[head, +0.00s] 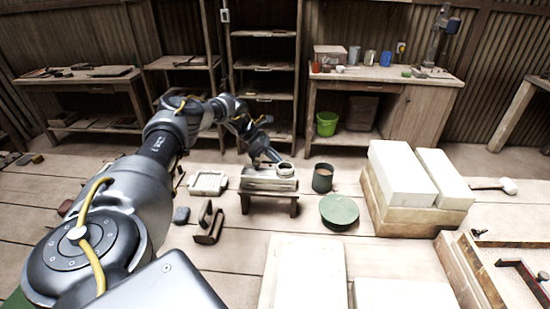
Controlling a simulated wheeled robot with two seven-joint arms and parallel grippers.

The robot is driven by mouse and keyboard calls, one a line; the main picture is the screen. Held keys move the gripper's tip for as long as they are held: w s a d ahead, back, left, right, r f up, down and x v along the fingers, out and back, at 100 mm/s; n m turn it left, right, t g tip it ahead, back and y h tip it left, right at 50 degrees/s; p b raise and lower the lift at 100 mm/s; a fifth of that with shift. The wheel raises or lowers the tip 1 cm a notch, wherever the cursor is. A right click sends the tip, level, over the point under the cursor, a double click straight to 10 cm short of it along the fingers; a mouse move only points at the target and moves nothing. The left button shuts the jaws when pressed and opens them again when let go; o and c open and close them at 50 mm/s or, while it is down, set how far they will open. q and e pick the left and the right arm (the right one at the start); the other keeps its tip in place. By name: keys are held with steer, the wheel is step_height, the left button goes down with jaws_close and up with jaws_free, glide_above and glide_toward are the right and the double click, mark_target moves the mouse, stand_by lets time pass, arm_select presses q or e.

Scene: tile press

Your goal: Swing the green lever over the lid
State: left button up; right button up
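A low wooden stool (272,198) stands on the floor ahead and bears a pale block-like piece (266,180). A small round, pale-rimmed part (285,169) sits at its right end. I cannot make out a green lever or clearly tell a lid at this size. My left arm reaches in from the lower left, and my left gripper (272,157) points down just above and behind the block-like piece. Its fingers are too small to tell open from shut, or whether they touch anything. My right gripper is not in view.
A dark pot (323,178) and a green round-topped tub (339,211) stand right of the stool. Large white blocks (402,172) lie farther right. Shelves and benches line the wall.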

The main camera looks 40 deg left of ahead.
arm_select(q)
jaws_close()
